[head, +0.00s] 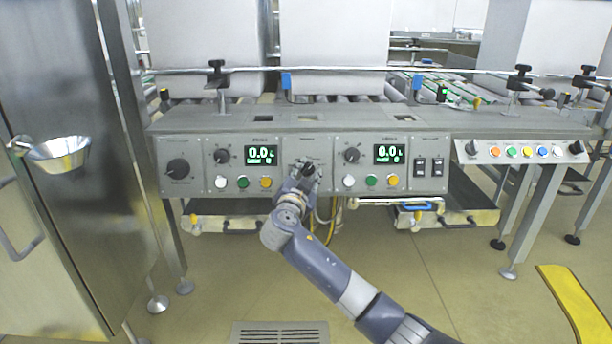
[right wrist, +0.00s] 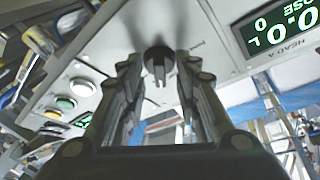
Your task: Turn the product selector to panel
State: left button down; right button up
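A small dark round knob (right wrist: 158,60) with a raised grip sits on the grey panel in the right wrist view. It is in line with the gap between the fingers of my right gripper (right wrist: 158,70). The fingers are apart, with a gap on both sides of the knob, so the gripper is open and empty. In the head view my right gripper (head: 304,171) is at the middle section of the console (head: 320,145) and hides this knob. Small lettering beside the knob is too small to read. My left gripper is not in view.
Left and right displays (head: 261,155) (head: 389,154), each with a black knob (head: 222,156) (head: 351,155) and coloured buttons, flank the middle section. A larger black dial (head: 178,169) is at far left. Two rocker switches (head: 428,167) are at right. Floor in front is mostly clear.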

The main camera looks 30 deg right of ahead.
grip_shut()
